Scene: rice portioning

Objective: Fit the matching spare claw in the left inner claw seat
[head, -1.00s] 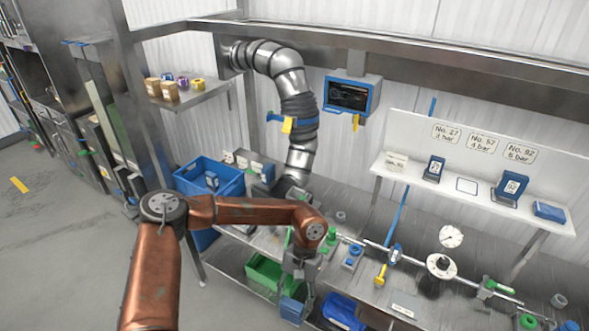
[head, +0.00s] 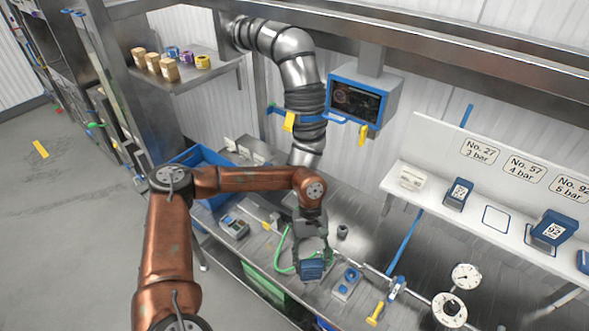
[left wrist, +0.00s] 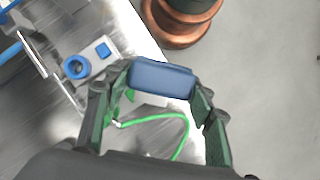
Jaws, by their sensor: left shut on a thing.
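My left gripper (head: 312,258) is shut on a blue block (head: 312,271), holding it above the front part of the bench. In the left wrist view the block (left wrist: 161,79) sits crosswise between the two fingertips. No lettering on it is readable. A small fitting (head: 346,284) with blue parts is on the bench just right of the gripper; a plate with a blue ring and blue square (left wrist: 89,58) shows in the wrist view. I cannot tell which part is the left inner claw seat. My right gripper is not in view.
A white shelf (head: 418,205) at the right holds blue units marked 27 (head: 459,193) and 92 (head: 553,232), with an empty blue outline between them. A green hose (head: 283,250) loops by the gripper. A blue crate (head: 188,158) stands left; a gauge (head: 466,276) stands right.

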